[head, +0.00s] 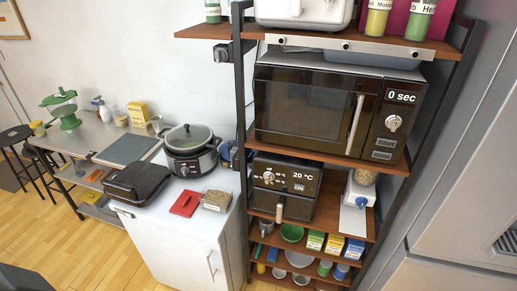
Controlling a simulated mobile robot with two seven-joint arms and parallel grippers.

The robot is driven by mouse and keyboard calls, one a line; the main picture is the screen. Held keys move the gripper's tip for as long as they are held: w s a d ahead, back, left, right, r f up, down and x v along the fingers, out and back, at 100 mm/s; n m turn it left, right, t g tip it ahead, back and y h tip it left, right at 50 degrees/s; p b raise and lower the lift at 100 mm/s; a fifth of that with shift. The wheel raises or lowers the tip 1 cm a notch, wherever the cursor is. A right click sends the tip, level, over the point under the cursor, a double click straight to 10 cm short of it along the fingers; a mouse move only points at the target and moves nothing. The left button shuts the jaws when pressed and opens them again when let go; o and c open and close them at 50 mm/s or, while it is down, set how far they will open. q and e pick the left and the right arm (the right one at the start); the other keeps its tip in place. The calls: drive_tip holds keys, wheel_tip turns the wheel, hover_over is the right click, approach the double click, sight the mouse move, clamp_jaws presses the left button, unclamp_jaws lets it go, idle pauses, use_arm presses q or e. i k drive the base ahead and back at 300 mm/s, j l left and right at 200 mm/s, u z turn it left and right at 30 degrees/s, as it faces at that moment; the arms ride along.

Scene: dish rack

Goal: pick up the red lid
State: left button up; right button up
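The red lid (186,203) lies flat on the white cabinet top (205,222). It is a small, flat, roughly rectangular red piece. Right beside it on its right stands a clear container (216,201) filled with brownish grains, with no lid visible on it. Neither my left gripper nor my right gripper shows in the head view.
A black grill (136,184) lies left of the lid, and a slow cooker (190,150) stands behind it. A shelf unit with a microwave (305,105) and a small oven (286,185) rises close on the right. The cabinet's front edge is clear.

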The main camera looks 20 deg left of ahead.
sight(185, 206)
drive_tip(key=u, duration=1.2)
